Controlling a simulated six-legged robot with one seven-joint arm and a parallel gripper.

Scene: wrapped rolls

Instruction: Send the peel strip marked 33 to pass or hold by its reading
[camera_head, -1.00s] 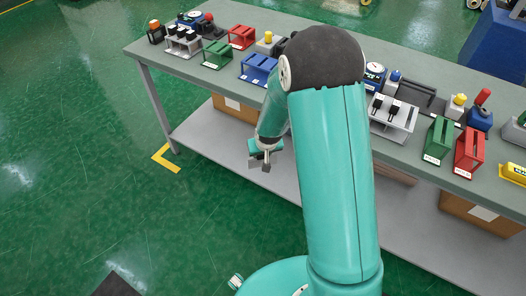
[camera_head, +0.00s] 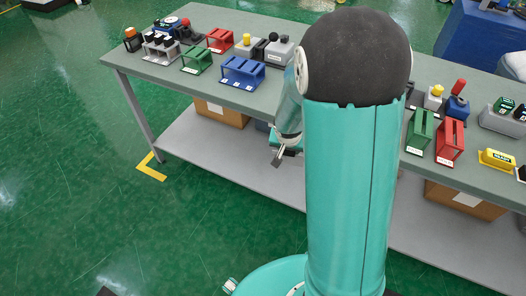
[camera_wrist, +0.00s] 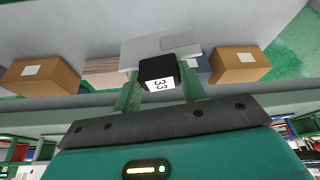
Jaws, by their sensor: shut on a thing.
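The peel strip marked 33 shows in the wrist view as a black block with a white label (camera_wrist: 158,73) reading 33, between my green fingers. A pale grey flat piece shows just beyond it. My gripper (camera_head: 279,158) is shut on the strip and hangs in front of the bench edge, below the top, in the head view. Green racks (camera_head: 197,62) (camera_head: 420,132) and red racks (camera_head: 220,40) (camera_head: 450,142) stand on the bench at left and right; their labels are too small to read. A blue rack (camera_head: 243,71) stands at left.
The grey bench (camera_head: 150,75) holds a grey stand with black-topped pieces (camera_head: 160,48), devices with red and yellow knobs, and a yellow READY block (camera_head: 497,159). Cardboard boxes (camera_wrist: 40,76) sit on the shelf below. My arm hides the bench middle.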

